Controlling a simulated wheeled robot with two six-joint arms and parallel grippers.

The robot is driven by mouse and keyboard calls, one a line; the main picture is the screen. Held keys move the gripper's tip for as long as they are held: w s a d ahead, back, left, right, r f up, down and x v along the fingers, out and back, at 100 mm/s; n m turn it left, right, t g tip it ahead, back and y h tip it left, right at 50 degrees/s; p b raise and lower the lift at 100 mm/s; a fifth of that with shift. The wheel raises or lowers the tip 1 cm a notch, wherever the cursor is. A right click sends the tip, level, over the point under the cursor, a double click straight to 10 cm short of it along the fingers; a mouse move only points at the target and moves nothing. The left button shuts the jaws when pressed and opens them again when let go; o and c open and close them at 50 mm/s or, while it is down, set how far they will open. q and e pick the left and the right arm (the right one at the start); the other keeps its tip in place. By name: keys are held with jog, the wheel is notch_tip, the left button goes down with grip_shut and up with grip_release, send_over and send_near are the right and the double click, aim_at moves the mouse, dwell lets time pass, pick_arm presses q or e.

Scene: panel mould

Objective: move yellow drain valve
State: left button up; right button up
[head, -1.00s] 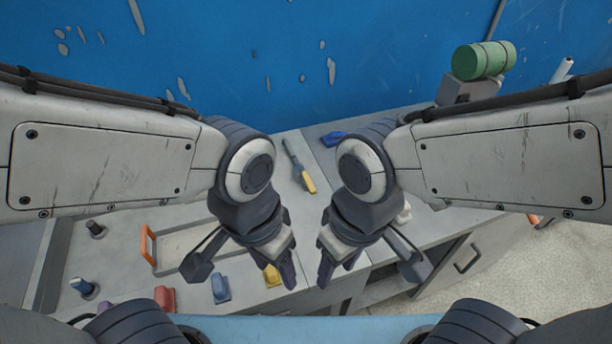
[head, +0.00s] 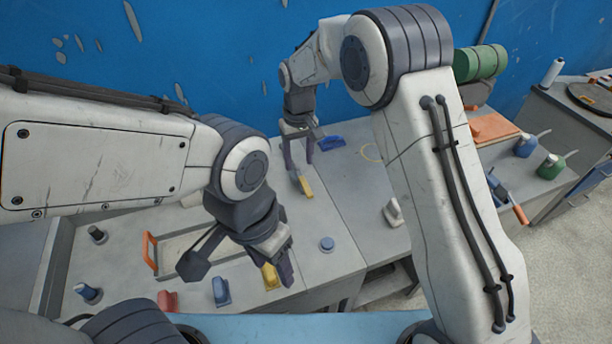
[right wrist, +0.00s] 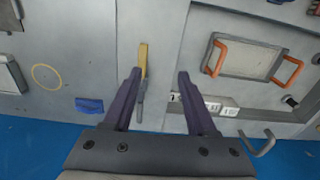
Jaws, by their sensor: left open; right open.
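A yellow-ended piece with a grey shaft (head: 306,187) lies on the grey bench below my right gripper (head: 299,163). In the right wrist view the yellow-ended piece (right wrist: 143,62) lies nearer the left finger, its shaft partly hidden behind it. My right gripper (right wrist: 157,75) is open and holds nothing. A second, blocky yellow piece (head: 269,275) stands near the bench front, beside my left gripper (head: 281,266), which is open. I cannot tell for sure which yellow piece is the drain valve, nor whether the left fingers touch the blocky one.
A blue block (head: 220,291) and a red piece (head: 168,301) stand near the front edge. A tray with orange handles (head: 150,250) lies left.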

send_over(306, 187)
notch_tip(306, 187, down, 5)
jog(key=shift+m, duration=0.3)
notch_tip(306, 187, down, 9)
jog(key=p, duration=0.4)
jog(key=shift+w, duration=0.1)
jog(key=shift+f, duration=0.75)
grip_shut()
jog(key=shift+r, duration=0.1)
